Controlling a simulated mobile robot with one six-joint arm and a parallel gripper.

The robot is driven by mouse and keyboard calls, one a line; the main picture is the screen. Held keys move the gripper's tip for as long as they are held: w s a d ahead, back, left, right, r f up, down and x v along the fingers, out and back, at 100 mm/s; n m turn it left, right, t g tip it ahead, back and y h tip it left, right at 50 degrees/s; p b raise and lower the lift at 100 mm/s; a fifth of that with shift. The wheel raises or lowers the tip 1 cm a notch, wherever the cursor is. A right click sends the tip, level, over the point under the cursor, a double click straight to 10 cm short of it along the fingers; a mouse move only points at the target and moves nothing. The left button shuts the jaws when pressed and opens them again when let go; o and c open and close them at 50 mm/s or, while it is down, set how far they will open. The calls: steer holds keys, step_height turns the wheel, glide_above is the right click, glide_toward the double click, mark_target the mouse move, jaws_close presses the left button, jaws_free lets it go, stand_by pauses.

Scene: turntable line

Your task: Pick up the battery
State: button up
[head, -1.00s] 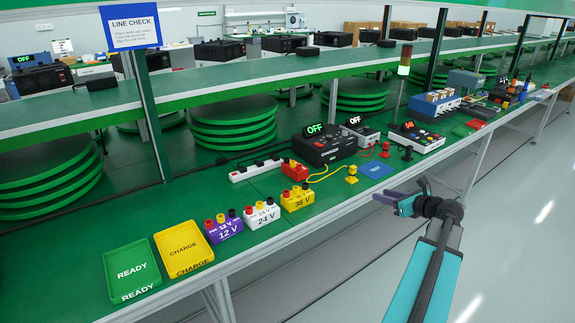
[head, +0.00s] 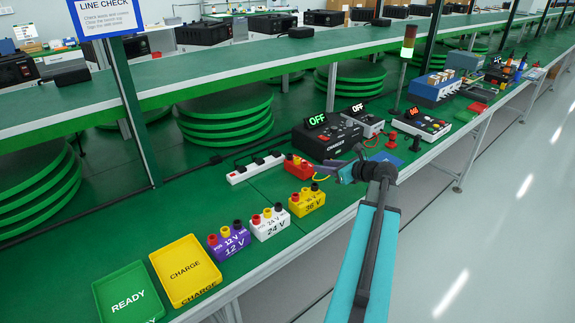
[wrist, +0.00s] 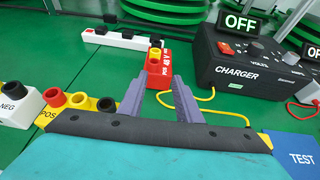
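No object is labelled as a battery. Several blocks with coloured posts stand in a row: purple 12 V (head: 229,242), white 24 V (head: 270,226), yellow 36 V (head: 307,203) and an unclear-marked red block (head: 299,168). My gripper (head: 336,175) is over the bench, near the yellow and red blocks. In the wrist view my gripper (wrist: 157,84) has its two purple-grey fingers apart with nothing held. The red block (wrist: 157,62) appears beyond and between the fingertips. The yellow block (wrist: 72,106) is partly hidden at lower left.
A black charger (head: 327,138) reading OFF stands behind my gripper, with a yellow cable. A white power strip (head: 255,168) lies behind the blocks. The yellow CHARGE tray (head: 186,290) and green READY tray (head: 127,300) are at front left. A raised shelf (head: 250,65) spans behind.

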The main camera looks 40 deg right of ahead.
mark_target(308, 166)
steer(key=shift+w+a, duration=0.15)
steer(key=shift+w, duration=0.15)
steer(key=shift+o, duration=0.2)
steer(key=o, duration=1)
steer(key=x, duration=0.8)
steer(key=shift+w+f, duration=0.15)
steer(key=shift+w, duration=0.1)
steer(key=shift+p+x, duration=0.6)
steer(key=shift+x, duration=2)
steer(key=shift+f, duration=0.15)
